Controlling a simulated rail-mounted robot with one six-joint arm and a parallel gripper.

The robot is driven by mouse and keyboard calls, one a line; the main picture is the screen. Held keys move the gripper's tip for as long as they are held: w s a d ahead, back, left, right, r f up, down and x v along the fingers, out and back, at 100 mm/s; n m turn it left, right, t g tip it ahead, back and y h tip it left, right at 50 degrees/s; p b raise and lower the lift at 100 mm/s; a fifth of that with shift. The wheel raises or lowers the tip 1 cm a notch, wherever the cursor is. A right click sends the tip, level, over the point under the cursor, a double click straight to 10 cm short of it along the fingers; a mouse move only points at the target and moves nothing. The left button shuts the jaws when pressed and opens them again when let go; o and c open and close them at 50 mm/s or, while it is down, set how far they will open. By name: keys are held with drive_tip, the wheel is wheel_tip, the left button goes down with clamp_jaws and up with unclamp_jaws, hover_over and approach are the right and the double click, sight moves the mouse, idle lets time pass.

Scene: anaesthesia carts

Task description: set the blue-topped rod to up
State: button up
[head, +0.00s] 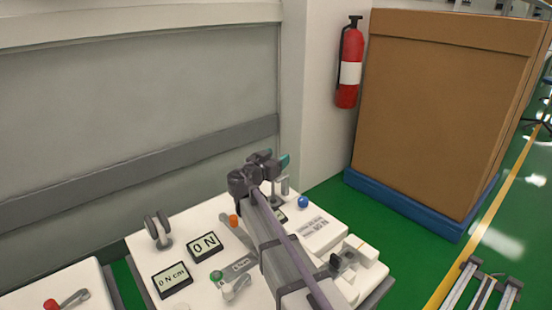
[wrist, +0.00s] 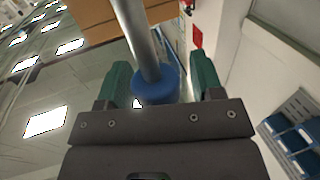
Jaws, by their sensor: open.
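In the wrist view the metal rod (wrist: 137,35) runs from the top edge to its blue top (wrist: 155,88). The blue top lies between the two green fingers of my gripper (wrist: 160,80), with a gap visible on the right. My gripper is open. In the head view my gripper (head: 272,163) is above the back of the white panel (head: 195,225), with one teal fingertip showing. A short metal post (head: 284,186) stands just below it. The rod's blue top cannot be made out there; my gripper and arm cover that area.
A blue ball (head: 303,202) sits on the panel right of my arm. The panel also carries displays (head: 205,246), an orange knob (head: 233,221), a green knob (head: 216,276) and a twin-disc handle (head: 158,231). A large brown box (head: 440,110) stands behind to the right.

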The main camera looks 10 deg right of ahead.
drive_tip(key=v, duration=0.7)
drive_tip(key=shift+a, duration=0.2)
drive_tip(key=shift+s, duration=0.1)
drive_tip(key=s+f+n+g, duration=0.1)
drive_tip(key=s, duration=0.1)
drive_tip(key=s+d+f+n+g+y+p, duration=0.1)
drive_tip(key=f+n, duration=0.1)
drive_tip(key=s+d+f+n+g, duration=0.1)
drive_tip(key=s+g, duration=0.1)
drive_tip(key=shift+s+f+y+p, duration=0.25)
drive_tip(key=shift+s+y+p, duration=0.1)
drive_tip(key=shift+y+p, duration=0.05)
drive_tip(key=s+d+r+n+g+y+p, duration=0.1)
drive_tip(key=s+r+n+g+y+p, duration=0.15)
drive_tip(key=s+p, duration=0.35)
drive_tip(key=s+r+n+g+y+p, duration=0.2)
drive_tip(key=s+g+y+p, duration=0.1)
drive_tip(key=s+p, duration=0.25)
drive_tip(key=s+r+g+y+p, duration=0.1)
drive_tip(key=s+r+y+p, duration=0.2)
drive_tip(key=s+r+p, duration=0.2)
drive_tip(key=s+d+r+g+y+p, duration=0.1)
drive_tip(key=s+r+y+p, duration=0.2)
drive_tip(key=r+p, duration=0.8)
drive_tip(key=s+n+p, duration=0.1)
drive_tip(key=p, duration=0.3)
drive_tip(key=shift+s+d+g, duration=0.25)
drive_tip(key=shift+s+g, duration=0.1)
drive_tip(key=shift+s, duration=0.05)
